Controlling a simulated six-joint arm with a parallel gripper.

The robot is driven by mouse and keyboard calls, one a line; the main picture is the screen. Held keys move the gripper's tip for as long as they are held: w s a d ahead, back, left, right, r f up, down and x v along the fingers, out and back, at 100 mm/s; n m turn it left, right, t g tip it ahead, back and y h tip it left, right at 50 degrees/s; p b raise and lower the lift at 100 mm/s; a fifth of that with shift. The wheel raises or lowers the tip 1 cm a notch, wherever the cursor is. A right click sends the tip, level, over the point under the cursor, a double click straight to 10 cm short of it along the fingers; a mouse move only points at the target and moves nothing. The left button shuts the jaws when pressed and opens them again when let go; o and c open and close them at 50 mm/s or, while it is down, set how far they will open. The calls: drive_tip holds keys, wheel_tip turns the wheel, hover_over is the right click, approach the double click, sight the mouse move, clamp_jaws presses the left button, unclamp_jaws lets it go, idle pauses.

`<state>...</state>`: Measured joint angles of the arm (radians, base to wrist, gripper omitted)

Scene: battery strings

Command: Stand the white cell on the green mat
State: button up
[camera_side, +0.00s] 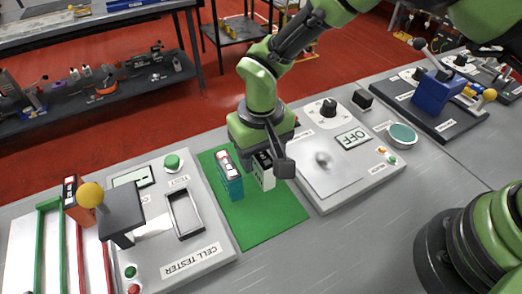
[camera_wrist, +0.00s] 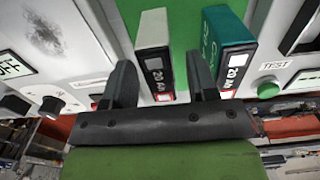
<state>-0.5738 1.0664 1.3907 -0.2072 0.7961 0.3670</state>
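The white cell (camera_side: 264,174) is upright at the right part of the green mat (camera_side: 262,224) and looks to stand on it. In the wrist view the white cell (camera_wrist: 153,38) points its labelled end at my gripper (camera_wrist: 162,88), between the two fingers. The fingers are apart, with a gap visible beside the cell's right side. My gripper (camera_side: 272,158) is over the cell in the side view and hides its top. The green mat (camera_wrist: 181,30) shows between the cells in the wrist view.
A teal cell (camera_side: 230,178) stands on the mat left of the white one, close to my right-hand finger in the wrist view (camera_wrist: 226,48). The cell tester (camera_side: 205,253) is left, a panel reading OFF (camera_side: 352,139) right. The mat's front is clear.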

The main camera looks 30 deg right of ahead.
drive_tip(key=s+d+r+m+t+y, duration=0.1)
drive_tip(key=d+r, duration=0.2)
drive_tip(key=r, duration=0.7)
drive_tip(key=d+r, duration=0.2)
drive_tip(key=r, duration=0.8)
drive_tip(key=s+d+r+m+t+y, duration=0.1)
drive_tip(key=s+d+r+m+t, duration=0.15)
drive_tip(key=s+d+r, duration=0.55)
drive_tip(key=s+d+f+t, duration=0.1)
drive_tip(key=s+d+t, duration=0.2)
drive_tip(key=s, duration=0.6)
drive_tip(key=shift+d+f+t, duration=0.25)
drive_tip(key=shift+d+t, duration=0.1)
drive_tip(key=shift+d, duration=0.7)
